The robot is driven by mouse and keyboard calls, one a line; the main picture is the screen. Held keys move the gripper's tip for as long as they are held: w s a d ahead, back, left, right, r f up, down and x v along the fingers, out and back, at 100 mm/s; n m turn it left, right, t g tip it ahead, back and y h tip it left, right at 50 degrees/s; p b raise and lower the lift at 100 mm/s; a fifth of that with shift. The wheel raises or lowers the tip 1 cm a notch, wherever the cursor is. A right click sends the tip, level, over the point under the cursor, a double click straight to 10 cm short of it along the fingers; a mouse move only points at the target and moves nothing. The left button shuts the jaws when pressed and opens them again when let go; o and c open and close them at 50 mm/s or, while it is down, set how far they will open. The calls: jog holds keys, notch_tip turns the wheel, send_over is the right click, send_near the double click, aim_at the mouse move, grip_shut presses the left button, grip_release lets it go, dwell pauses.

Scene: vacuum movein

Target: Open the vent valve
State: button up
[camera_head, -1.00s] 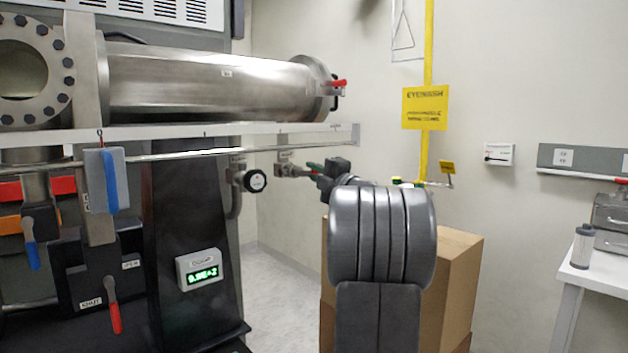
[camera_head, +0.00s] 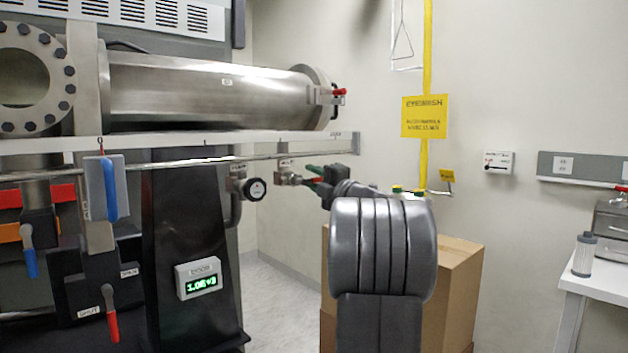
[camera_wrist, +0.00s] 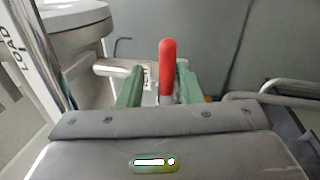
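The vent valve (camera_head: 287,174) is a small metal valve on the pipework below the long steel cylinder. Its red handle (camera_wrist: 167,65) stands up in the wrist view, between the green fingers of my gripper (camera_wrist: 160,88). A gap shows between the left finger and the handle; the right finger is close beside it, and I cannot tell if they touch. In the head view my gripper (camera_head: 318,174) is at the valve, and its fingers and wrist hide part of the handle. The valve's label is not readable.
A round black-and-white gauge (camera_head: 256,189) sits left of the valve. A digital display (camera_head: 201,285) reads about 1.0E+3. A steel rail (camera_head: 165,162) runs above the valve. A cardboard box (camera_head: 458,285) stands behind my arm.

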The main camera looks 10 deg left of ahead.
jog(key=v, duration=1.4)
jog(key=shift+b, duration=0.45)
jog(key=shift+w+a, duration=0.1)
jog(key=shift+a, duration=0.05)
jog(key=p+x, duration=0.1)
jog(key=x, duration=1.2)
jog(key=shift+w+a, duration=0.2)
jog(key=shift+a, duration=0.05)
jog(key=shift+d, duration=0.1)
